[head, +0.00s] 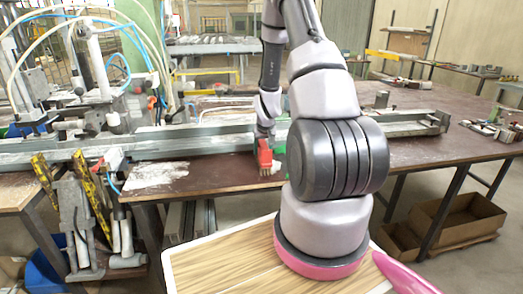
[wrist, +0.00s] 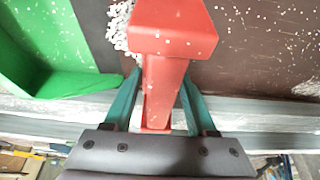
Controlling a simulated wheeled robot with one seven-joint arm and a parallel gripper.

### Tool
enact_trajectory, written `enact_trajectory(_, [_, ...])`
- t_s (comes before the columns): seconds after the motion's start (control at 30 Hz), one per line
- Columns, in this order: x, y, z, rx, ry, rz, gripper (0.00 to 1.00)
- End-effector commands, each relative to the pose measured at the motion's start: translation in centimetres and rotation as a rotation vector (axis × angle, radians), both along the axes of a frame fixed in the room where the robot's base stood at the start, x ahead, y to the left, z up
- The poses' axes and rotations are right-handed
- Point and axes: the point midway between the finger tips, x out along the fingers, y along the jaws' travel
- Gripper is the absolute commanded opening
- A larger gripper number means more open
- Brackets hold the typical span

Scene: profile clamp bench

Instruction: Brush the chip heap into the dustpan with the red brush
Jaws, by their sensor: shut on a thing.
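My gripper (wrist: 162,80) is shut on the red brush (wrist: 172,35); its teal fingers sit on either side of the handle. In the head view the brush (head: 265,157) is at the dark bench top, bristles down; whether they touch it I cannot tell. The chip heap (wrist: 119,26), small white bits, lies just left of the brush head in the wrist view and is partly hidden by it. The green dustpan (wrist: 84,83) is further left in that view, apart from the brush.
Loose white specks are scattered on the brown bench top (wrist: 265,55) right of the brush. A long metal profile rail (head: 210,137) runs along the bench behind the brush. Clamps and hoses crowd the left. A whitish patch (head: 155,175) lies on the bench's front left.

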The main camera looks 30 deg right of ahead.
Motion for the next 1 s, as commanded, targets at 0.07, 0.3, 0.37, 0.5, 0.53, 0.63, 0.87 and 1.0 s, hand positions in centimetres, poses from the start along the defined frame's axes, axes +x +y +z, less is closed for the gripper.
enact_trajectory(0.07, [-0.1, -0.6, 0.0, 0.000, 0.000, -0.003, 0.01])
enact_trajectory(0.3, [-0.5, -1.9, 0.0, 0.000, 0.000, -0.001, 0.01])
enact_trajectory(0.37, [-0.5, -1.8, 0.0, 0.000, 0.000, -0.001, 0.01])
enact_trajectory(0.5, [-0.5, -1.9, 0.0, 0.000, 0.000, -0.001, 0.01])
enact_trajectory(0.53, [-0.6, -2.0, 0.0, 0.001, 0.000, -0.002, 0.01])
enact_trajectory(0.63, [-0.7, -2.6, 0.0, 0.000, 0.000, -0.003, 0.01])
enact_trajectory(0.87, [-1.1, -3.9, 0.1, 0.000, 0.000, -0.001, 0.01])
enact_trajectory(1.0, [-1.1, -3.8, 0.1, 0.000, -0.001, -0.001, 0.01])
